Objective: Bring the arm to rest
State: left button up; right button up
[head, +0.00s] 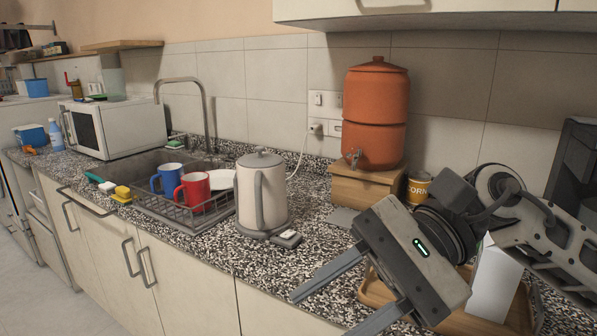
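My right gripper (322,316) is at the lower right, its arm coming in from the right. A wooden tray (374,290) lies partly hidden behind the gripper. My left gripper is not in view.
A white kettle (262,195) stands left of the gripper, with a dish rack (190,220) holding a red mug (196,192) and blue mug (167,178) beyond.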

jog(key=w+a+r+m+t+y, duration=0.2)
jog(key=w+a+m+t+y, duration=0.1)
jog(key=m+y, duration=1)
jog(key=w+d+f+m+t+h, duration=0.1)
jog(key=w+f+m+t+h, duration=0.15)
jog(key=m+t, duration=0.6)
jog(key=w+d+f+m+t+h, duration=0.1)
jog(key=w+d+f+m+t, duration=0.15)
jog(key=m+t, duration=0.6)
jog(key=w+d+f+m+t+h, duration=0.2)
jog(key=d+f+m+t+h, duration=0.15)
jog(key=f+m+h, duration=1.15)
jog(key=s+d+f+m+g+h, duration=0.2)
jog(key=s+f+m, duration=0.4)
jog(key=f+m, duration=0.3)
jog(key=s+d+f+m+g+h, duration=0.1)
jog(key=s+d+f+m+g, duration=0.3)
jog(key=f+m, duration=0.5)
notch_tip(320, 180, down, 2)
jog(key=s+g, duration=0.2)
jog(key=shift+s+d+h, duration=0.35)
jog(key=shift+s+d, duration=0.05)
